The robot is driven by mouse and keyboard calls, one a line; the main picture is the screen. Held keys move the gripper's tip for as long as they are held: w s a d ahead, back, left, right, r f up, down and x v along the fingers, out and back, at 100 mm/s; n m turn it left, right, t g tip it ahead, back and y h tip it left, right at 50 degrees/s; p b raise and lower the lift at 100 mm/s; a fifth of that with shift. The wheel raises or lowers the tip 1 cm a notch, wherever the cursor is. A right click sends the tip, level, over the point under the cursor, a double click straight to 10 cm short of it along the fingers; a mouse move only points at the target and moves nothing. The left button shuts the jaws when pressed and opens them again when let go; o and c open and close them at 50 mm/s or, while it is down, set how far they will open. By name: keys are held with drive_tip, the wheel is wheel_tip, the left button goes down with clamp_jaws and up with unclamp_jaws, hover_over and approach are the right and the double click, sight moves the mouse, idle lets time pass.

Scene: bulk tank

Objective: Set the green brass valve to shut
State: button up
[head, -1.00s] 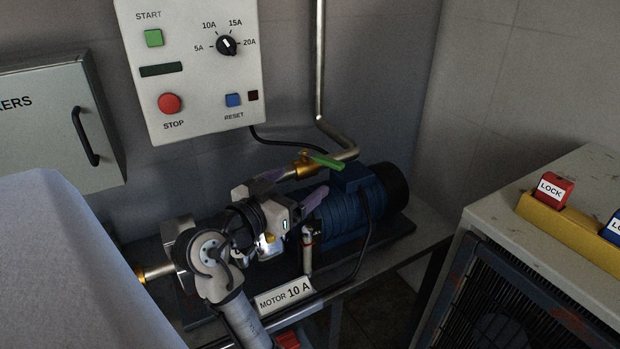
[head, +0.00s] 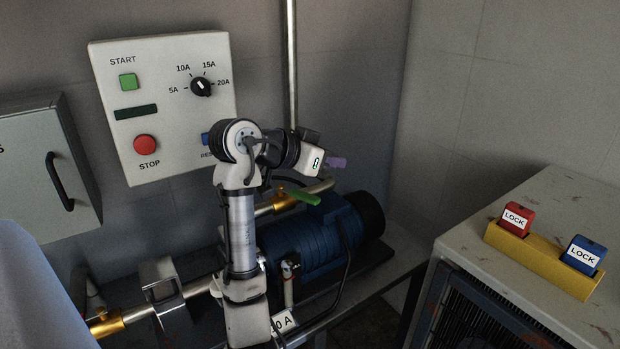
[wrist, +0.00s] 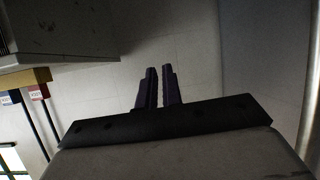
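The green brass valve (head: 283,203) sits on the steel pipe just behind the blue motor. Its green lever (head: 303,198) points to the lower right, at an angle across the pipe's line. My gripper (head: 337,162) is above and a little right of the lever, apart from it. Its purple fingers point right, toward the wall corner. The valve does not show in the wrist view.
The blue motor (head: 314,237) stands below my gripper. The vertical pipe (head: 291,65) and control panel (head: 180,120) are behind my arm. Another brass fitting (head: 106,323) is at lower left. A cabinet (head: 545,215) at right bears red and blue locks in a yellow holder (head: 535,262).

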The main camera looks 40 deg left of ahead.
sight(305, 197)
drive_tip(key=w+g, duration=0.1)
drive_tip(key=w+r+g+y+p, duration=0.1)
drive_tip(key=g, duration=0.1)
drive_tip(key=a+r+n+g, duration=0.1)
drive_tip(key=g, duration=0.1)
drive_tip(key=shift+w+y+p, duration=0.3)
drive_tip(key=shift+w+y, duration=0.1)
clamp_jaws()
drive_tip(key=s+a+f+n+g+y+p, duration=0.2)
drive_tip(key=a+f+g+p, duration=0.1)
drive_tip(key=f, duration=0.6)
drive_tip(key=shift+s+a+n+g, duration=0.2)
drive_tip(key=shift+a+n+g, duration=0.1)
drive_tip(key=shift+a, duration=0.1)
drive_tip(key=shift+f, duration=0.1)
drive_tip(key=shift+p, duration=0.35)
